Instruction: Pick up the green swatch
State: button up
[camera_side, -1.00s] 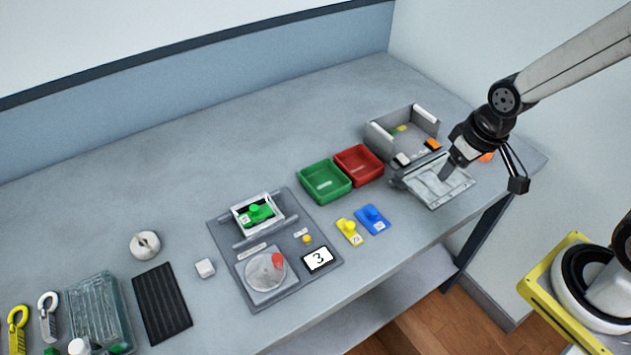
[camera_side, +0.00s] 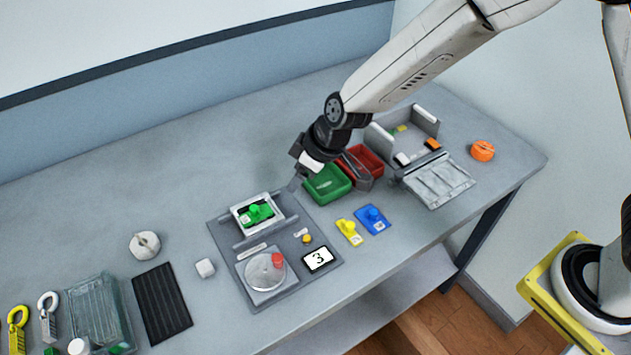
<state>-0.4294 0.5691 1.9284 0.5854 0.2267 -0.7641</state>
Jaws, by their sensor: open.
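The green swatch (camera_side: 257,212) is a green piece with a raised knob. It lies in a white-framed holder (camera_side: 237,226) at the back of a grey board (camera_side: 228,249). My gripper (camera_side: 333,183) is open and empty. It is to the right of the swatch and higher, in front of the green tray in the picture, and apart from the swatch. My wrist partly hides the green and red trays.
A green tray (camera_side: 326,187) and a red tray (camera_side: 371,161) stand right of the board. A yellow swatch (camera_side: 349,232) and a blue swatch (camera_side: 373,219) lie in front of them. A grey open box (camera_side: 425,122) stands at the right.

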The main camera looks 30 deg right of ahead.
jog(key=n, duration=0.2)
send_near(256, 207)
jog(key=shift+w+a+f+y, duration=0.1)
jog(key=shift+a+f+y, duration=0.1)
jog(key=shift+f, duration=0.3)
jog(key=shift+w+a+f+y, duration=0.1)
jog(key=shift+a+f, duration=0.1)
jog(key=shift+f, duration=0.25)
jog(key=shift+f, duration=0.15)
jog(key=shift+x, duration=1.2)
jog(key=shift+w, duration=0.1)
jog(key=shift+x, duration=2.55)
jog(key=shift+w+d, duration=0.1)
jog(key=shift+d, duration=0.1)
grip_shut()
